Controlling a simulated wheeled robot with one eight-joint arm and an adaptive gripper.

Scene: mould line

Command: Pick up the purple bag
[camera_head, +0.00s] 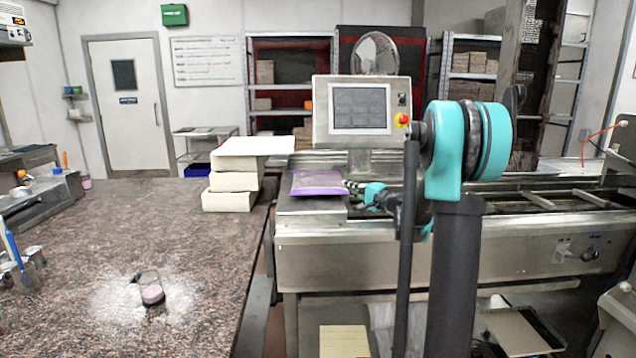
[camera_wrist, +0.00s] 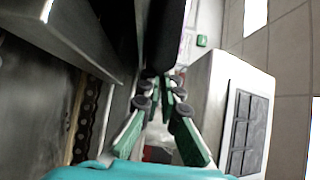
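The purple bag (camera_head: 318,189) lies flat on the near left end of the steel machine (camera_head: 310,206). Its top face looks greyish and its front edge purple. My gripper (camera_head: 352,187) is at the right edge of the bag, pointing left at about the bag's height. Whether it touches the bag is too small to tell. In the wrist view, the green fingers of my gripper (camera_wrist: 163,84) stand apart with a visible gap between them. No purple shows in that view. A dark shape beyond the fingertips cannot be identified there.
A control panel (camera_head: 358,110) stands just behind the bag; it is close on the right in the wrist view (camera_wrist: 245,130). A stack of white blocks (camera_head: 232,182) stands left of the bag on the speckled counter (camera_head: 190,260). A narrow gap separates counter and machine.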

